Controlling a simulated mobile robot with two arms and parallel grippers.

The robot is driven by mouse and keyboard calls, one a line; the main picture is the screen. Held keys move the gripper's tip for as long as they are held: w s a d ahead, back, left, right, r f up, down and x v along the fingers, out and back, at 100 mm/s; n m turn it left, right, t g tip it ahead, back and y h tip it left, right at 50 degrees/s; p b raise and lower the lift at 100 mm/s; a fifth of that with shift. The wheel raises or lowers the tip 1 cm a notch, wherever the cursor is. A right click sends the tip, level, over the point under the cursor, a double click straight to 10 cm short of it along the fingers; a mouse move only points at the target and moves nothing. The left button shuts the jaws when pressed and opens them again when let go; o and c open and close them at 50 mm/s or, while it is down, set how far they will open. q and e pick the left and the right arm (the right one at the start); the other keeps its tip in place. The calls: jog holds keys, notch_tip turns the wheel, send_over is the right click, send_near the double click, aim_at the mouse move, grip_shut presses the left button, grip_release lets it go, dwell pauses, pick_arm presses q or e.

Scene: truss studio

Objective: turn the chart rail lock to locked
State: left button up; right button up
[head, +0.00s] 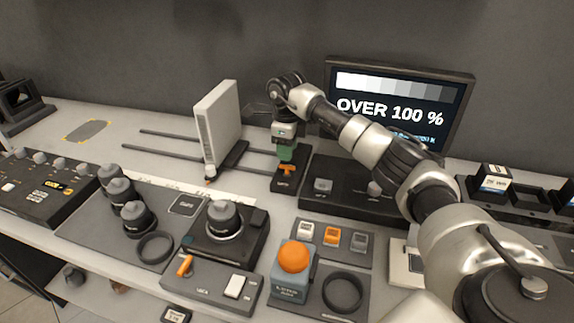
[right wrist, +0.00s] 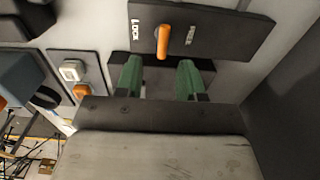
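The chart rail lock is a small orange lever (head: 287,169) on a dark plate at the right end of the rails. In the right wrist view the lever (right wrist: 162,42) stands upright in the picture, between a "LOCK" label at left and a partly legible label at right. My right gripper (head: 286,153) hangs above the lever, pointing down. In the right wrist view its green fingers (right wrist: 159,80) are apart with nothing between them, and the lever shows just beyond their tips. Contact with the lever cannot be seen. My left gripper is not in view.
A white chart panel (head: 218,125) stands on the rails left of my gripper. A monitor (head: 398,105) reading "OVER 100 %" stands behind my right arm. Rocker switches (head: 331,237), an orange dome (head: 294,257) and a knob unit (head: 223,217) lie nearer the front.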

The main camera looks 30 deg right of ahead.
aim_at(287, 167)
notch_tip(287, 167, down, 4)
jog(key=shift+w+d+r, duration=0.1)
jog(key=shift+w, duration=0.05)
notch_tip(287, 167, down, 3)
jog(key=shift+r+p, duration=0.15)
jog(key=shift+p, duration=0.25)
jog(key=shift+f, duration=0.2)
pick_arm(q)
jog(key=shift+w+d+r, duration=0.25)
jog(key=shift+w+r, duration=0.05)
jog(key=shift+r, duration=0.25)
pick_arm(e)
grip_shut()
